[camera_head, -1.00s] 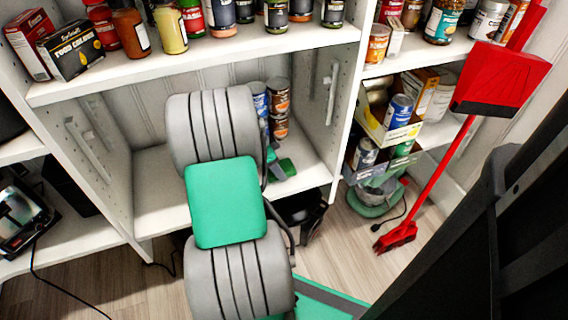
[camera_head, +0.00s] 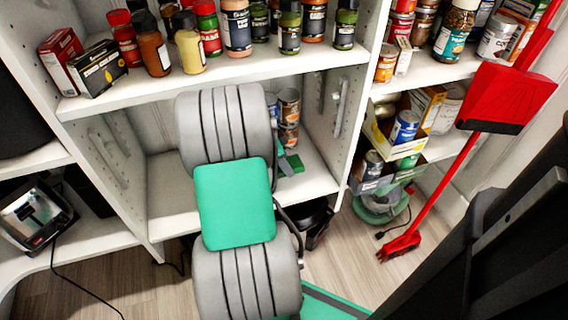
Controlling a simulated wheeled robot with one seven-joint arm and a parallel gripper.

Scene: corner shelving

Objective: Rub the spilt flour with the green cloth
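A small green piece (camera_head: 290,163) lies on the lower shelf, right of my arm and in front of the cans. It is partly hidden, and I cannot tell whether it is the green cloth or part of my gripper. I make out no spilt flour. My own grey arm with its green cover stands in the middle and hides much of the lower shelf. My gripper is not clearly seen; it is hidden behind the arm.
The lower shelf (camera_head: 170,207) has bare room left of my arm. Stacked cans (camera_head: 289,107) stand behind it. Jars and bottles line the upper shelf (camera_head: 215,72). A red broom and dustpan (camera_head: 506,97) stand at right. A toaster (camera_head: 34,213) sits at left.

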